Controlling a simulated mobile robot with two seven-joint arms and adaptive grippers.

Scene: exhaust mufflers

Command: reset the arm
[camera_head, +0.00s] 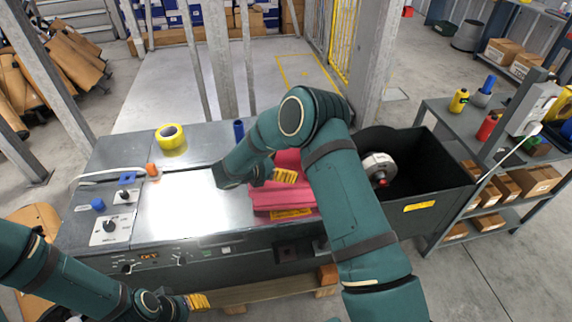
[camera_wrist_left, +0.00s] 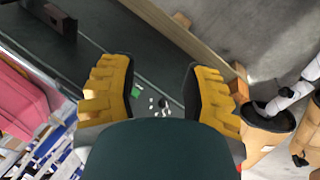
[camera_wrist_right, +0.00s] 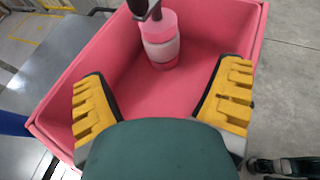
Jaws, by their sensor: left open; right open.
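My right arm arches over the workbench, and its right gripper (camera_head: 274,176) hangs above the pink bin (camera_head: 283,197). In the right wrist view its fingers (camera_wrist_right: 165,82) are spread and empty over the pink bin (camera_wrist_right: 150,90). A pink and pale bottle-like object (camera_wrist_right: 160,42) with a dark top stands in that bin, apart from the fingers. My left gripper (camera_head: 198,301) is low in front of the bench at the bottom of the head view. In the left wrist view its fingers (camera_wrist_left: 160,78) are apart with nothing held. The right arm hides part of the bin in the head view.
A black bin (camera_head: 437,183) holding a round metal part (camera_head: 379,166) stands right of the pink bin. Yellow tape (camera_head: 170,135) lies on the bench's back left. A control panel (camera_head: 110,225) is at the left. Shelving (camera_head: 508,150) stands at the right.

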